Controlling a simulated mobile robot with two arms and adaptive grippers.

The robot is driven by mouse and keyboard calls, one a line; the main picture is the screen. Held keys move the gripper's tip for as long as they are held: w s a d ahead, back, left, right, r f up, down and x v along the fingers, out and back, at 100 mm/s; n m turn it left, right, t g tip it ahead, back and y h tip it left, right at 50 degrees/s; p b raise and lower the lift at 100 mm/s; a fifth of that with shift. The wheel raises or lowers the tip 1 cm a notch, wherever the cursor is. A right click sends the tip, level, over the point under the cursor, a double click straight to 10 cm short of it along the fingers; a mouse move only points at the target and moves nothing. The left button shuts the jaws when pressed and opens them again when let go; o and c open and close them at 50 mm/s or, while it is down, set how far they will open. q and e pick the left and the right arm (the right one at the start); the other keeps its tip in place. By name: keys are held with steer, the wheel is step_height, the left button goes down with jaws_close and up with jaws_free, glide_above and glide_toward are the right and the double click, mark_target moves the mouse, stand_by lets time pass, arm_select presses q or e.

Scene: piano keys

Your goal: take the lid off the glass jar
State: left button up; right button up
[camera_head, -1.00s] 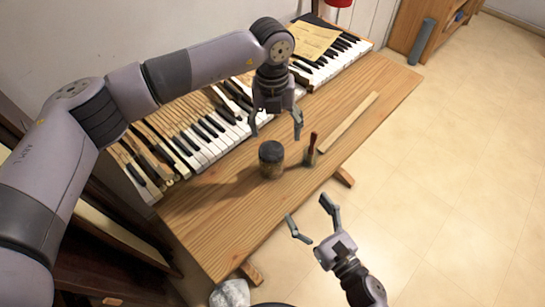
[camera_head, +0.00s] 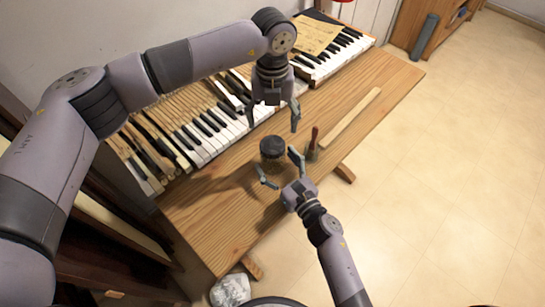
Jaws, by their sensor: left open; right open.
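The glass jar (camera_head: 271,163) stands upright on the wooden table, with its dark lid (camera_head: 272,146) on top. My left gripper (camera_head: 272,122) is open and points down, above and just behind the jar, with empty space between its fingers. My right gripper (camera_head: 279,169) is open at the jar's front side, with one finger to the left of the jar's lower part and one to its right. I cannot tell whether the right fingers touch the glass. The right gripper partly hides the jar's base.
Piano keys (camera_head: 215,130) line the back of the table (camera_head: 220,220). The table's front left is clear.

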steer(key=shift+x, duration=1.15)
steer(key=shift+c, duration=0.2)
